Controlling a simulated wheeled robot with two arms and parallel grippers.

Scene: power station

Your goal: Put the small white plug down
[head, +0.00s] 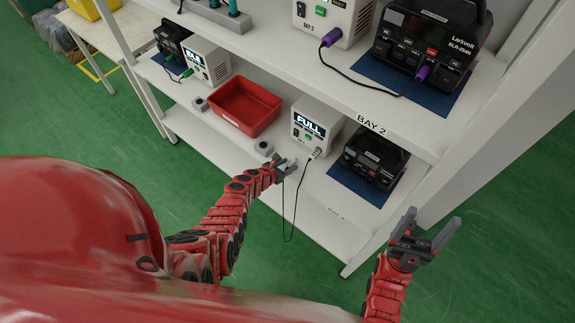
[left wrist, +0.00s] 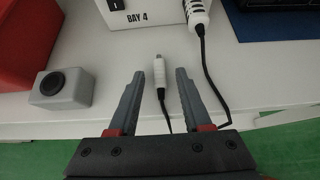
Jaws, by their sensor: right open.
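The small white plug (left wrist: 158,74) lies on the white shelf in the left wrist view, pointing away from me, with its black cable trailing back beneath the gripper. My left gripper (left wrist: 157,75) is open, with one finger on each side of the plug and visible gaps between. In the head view my left gripper (head: 287,167) is at the lower shelf's front edge; the plug is too small to make out clearly there. My right gripper (head: 430,224) is open and empty, off the shelf's right end.
A white box reading FULL (head: 316,124) stands behind the left gripper, with a larger white plug (left wrist: 197,18) at its front. A red bin (head: 245,105) and a grey block with a round top (left wrist: 62,88) are left. A black device (head: 374,157) sits right on a blue mat.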

